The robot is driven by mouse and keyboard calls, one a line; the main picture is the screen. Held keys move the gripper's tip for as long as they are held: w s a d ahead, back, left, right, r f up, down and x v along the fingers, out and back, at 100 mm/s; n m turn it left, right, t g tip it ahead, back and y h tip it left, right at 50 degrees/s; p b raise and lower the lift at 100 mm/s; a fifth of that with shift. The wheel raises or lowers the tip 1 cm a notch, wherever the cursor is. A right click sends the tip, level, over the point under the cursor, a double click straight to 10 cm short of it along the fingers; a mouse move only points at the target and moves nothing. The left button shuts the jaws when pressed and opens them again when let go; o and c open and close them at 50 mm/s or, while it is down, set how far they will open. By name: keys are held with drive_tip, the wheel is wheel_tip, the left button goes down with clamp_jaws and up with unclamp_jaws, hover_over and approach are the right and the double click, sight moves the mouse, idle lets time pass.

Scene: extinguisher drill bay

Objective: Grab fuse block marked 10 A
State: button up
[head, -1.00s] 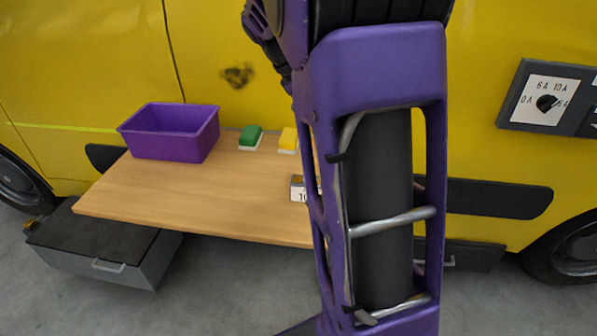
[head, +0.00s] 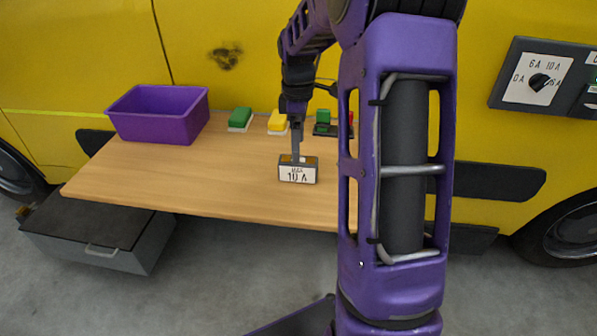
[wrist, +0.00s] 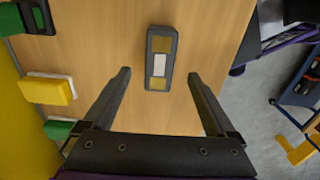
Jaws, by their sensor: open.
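The fuse block (head: 298,175) is a small dark block near the front edge of the wooden table, its white front label reading "10 A" in the head view. In the wrist view the fuse block (wrist: 161,48) shows from above, with a pale centre and yellowish patches at both ends. My gripper (head: 296,158) points down at the block. In the wrist view my gripper (wrist: 159,75) is open, with one finger on each side of the block and a gap to each. I cannot tell how far the fingertips are above it.
Behind the fuse block are a green block (head: 240,119), a yellow block (head: 278,123) and a dark unit with a green top (head: 323,118). A purple bin (head: 160,128) stands at the table's left. The table (head: 190,185) is clear between bin and fuse block.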

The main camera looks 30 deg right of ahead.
sight(298, 167)
wheel_tip(298, 167, down, 8)
drive_tip(key=shift+f+b, duration=0.1)
drive_tip(key=shift+b, duration=0.7)
clamp_jaws()
